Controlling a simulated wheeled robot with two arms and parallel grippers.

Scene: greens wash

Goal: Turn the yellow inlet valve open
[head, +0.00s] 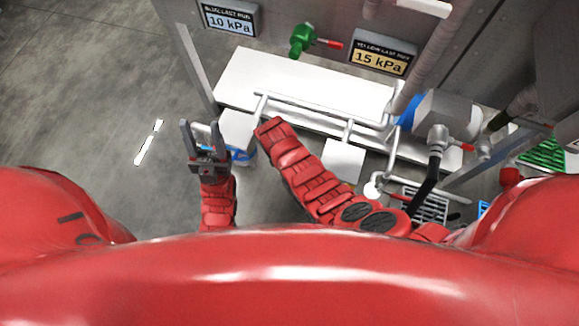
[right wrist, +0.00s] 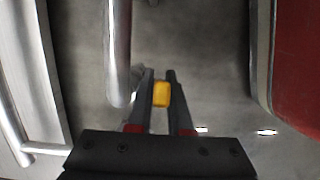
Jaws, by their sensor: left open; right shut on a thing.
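In the right wrist view, a small yellow block (right wrist: 161,94), which looks like the yellow inlet valve's handle, sits between the fingertips of my right gripper (right wrist: 160,88). The gripper is shut on it. The rest of the valve cannot be made out. In the head view my right arm reaches up and left to the white pipes, and its gripper and the yellow block are hidden there. My left gripper (head: 202,139) is open and empty, left of the pipework.
White pipes (head: 320,110) run over a pale panel. A grey pipe (right wrist: 118,50) hangs close beside my right fingers. A green valve (head: 301,40) with a red tip and signs reading 10 kPa (head: 230,20) and 15 kPa (head: 380,58) are at the back. The left floor is mostly clear.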

